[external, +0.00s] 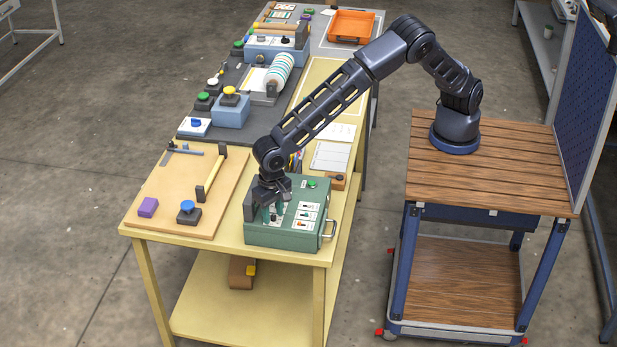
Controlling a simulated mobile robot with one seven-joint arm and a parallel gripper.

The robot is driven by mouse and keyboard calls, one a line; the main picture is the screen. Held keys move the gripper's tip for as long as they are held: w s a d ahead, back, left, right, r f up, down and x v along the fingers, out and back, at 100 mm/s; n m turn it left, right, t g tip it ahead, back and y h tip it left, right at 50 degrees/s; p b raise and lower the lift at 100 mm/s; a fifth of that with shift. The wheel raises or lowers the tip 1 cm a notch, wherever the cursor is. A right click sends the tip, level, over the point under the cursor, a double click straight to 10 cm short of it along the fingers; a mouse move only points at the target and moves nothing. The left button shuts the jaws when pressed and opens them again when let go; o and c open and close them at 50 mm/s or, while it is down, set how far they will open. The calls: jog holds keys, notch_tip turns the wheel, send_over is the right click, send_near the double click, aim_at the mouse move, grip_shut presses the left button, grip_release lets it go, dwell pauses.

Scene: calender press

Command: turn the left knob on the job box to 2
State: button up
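The green job box (282,238) stands at the front right corner of the yellow table. Its top carries white label plates (303,210) and a green button (312,183), and a metal handle is on its right side. My gripper (274,214) points down over the left part of the box top, with its fingertips at or just above the panel. The left knob is hidden or too small to make out under the gripper, so its setting cannot be read. Whether the fingers touch or hold anything is not clear.
Behind the box are papers (331,156) and a pen holder. Farther back are button boxes, a striped roll (281,71) and an orange tray (351,26).

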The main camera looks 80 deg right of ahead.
aim_at(273, 216)
jog(key=shift+r, duration=0.1)
notch_tip(273, 216, up, 11)
jog(key=shift+f, duration=0.2)
dwell(0.5)
